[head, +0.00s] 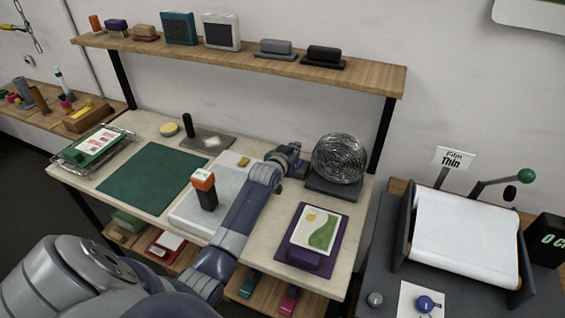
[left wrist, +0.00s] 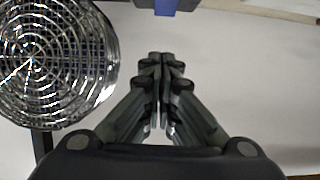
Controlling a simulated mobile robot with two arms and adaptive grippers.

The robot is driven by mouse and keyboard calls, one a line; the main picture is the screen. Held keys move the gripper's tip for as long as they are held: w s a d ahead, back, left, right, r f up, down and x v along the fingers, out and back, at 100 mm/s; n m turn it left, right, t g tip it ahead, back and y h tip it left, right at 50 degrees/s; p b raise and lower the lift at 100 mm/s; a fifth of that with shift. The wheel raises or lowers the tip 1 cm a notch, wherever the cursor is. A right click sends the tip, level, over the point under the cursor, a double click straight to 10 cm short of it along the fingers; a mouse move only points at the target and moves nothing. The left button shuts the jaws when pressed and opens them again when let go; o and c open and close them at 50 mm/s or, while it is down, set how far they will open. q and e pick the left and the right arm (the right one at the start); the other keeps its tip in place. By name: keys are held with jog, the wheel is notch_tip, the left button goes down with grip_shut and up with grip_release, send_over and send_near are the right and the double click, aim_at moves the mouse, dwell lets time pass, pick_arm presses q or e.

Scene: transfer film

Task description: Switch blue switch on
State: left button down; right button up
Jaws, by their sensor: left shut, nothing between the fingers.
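My left gripper (head: 297,161) is at the back of the pale worktable, just left of the round wire-grilled device. In the left wrist view its fingers (left wrist: 160,62) are pressed together with nothing between them. A blue block (left wrist: 165,7) on a dark backing is cut off at the top edge of that view, beyond the fingertips and apart from them. I cannot tell for sure that it is the blue switch, or its state. In the head view a blue knob (head: 427,304) sits on a white plate at the bottom right. My right gripper is not in view.
The wire-grilled round device (head: 339,157) stands close beside the left gripper and fills the left of the wrist view (left wrist: 50,60). A wooden shelf (head: 362,78) overhangs the table's back. A roller machine (head: 465,240) is at right. The green mat (head: 153,180) is bare.

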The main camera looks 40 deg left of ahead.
pick_arm(q)
jog(key=f+b+v, duration=0.2)
jog(key=b+v, duration=0.1)
jog(key=v, duration=0.7)
jog(key=shift+s, duration=0.35)
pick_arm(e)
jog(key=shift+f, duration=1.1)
pick_arm(q)
jog(key=shift+f, duration=0.1)
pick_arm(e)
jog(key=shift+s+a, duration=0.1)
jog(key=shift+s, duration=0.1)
